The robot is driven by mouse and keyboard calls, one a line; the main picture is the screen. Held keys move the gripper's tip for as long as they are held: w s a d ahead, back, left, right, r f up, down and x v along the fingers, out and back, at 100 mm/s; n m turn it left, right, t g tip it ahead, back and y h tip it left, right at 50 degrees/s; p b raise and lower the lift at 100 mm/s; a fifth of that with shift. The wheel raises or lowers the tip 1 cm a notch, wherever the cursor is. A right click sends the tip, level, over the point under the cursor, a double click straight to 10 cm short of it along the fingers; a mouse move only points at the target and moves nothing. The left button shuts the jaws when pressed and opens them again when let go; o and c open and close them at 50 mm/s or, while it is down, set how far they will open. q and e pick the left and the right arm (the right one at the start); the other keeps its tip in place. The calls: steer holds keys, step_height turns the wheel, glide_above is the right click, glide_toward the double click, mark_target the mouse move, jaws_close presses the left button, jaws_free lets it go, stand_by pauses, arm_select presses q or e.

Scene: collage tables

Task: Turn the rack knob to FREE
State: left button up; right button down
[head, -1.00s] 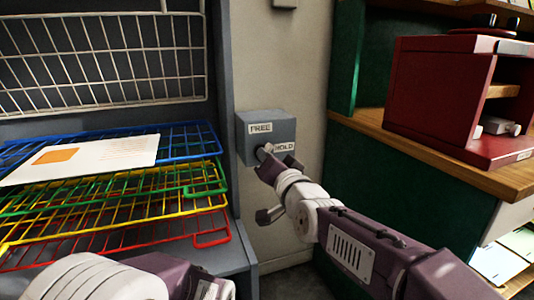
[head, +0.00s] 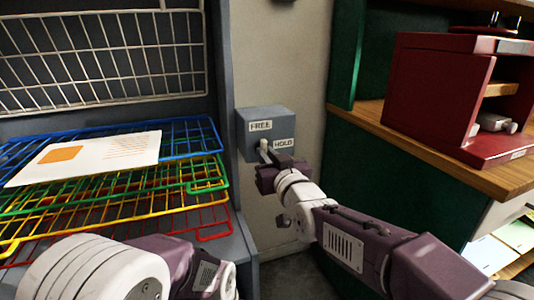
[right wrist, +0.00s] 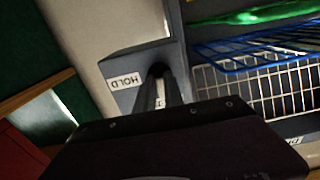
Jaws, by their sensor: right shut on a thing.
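A grey-blue knob box (head: 267,120) is on the wall beside the rack. Its FREE label (head: 261,126) is at the upper left and its HOLD label (head: 284,144) is to the right. The pale knob (head: 264,147) sticks out below FREE and left of HOLD. My right gripper (head: 268,156) is shut on the knob. In the right wrist view, the gripper (right wrist: 160,97) reaches the dark round knob base (right wrist: 159,70) beside HOLD; the second label is mostly hidden behind the fingers. My left arm shows at the bottom left; its fingertips are not visible.
The rack has colored wire shelves, including a blue one (head: 190,130), with a white sheet (head: 90,165) on top. A red cabinet (head: 430,95) stands on a wooden shelf (head: 370,125) at the right. Pale wall lies between them.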

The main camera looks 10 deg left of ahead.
stand_by(0.3)
steer(key=c, duration=1.4)
jaws_free()
steer(key=shift+c, duration=0.2)
steer(key=p+v, duration=0.1)
steer(key=v, duration=0.8)
steer(key=shift+p, duration=0.4)
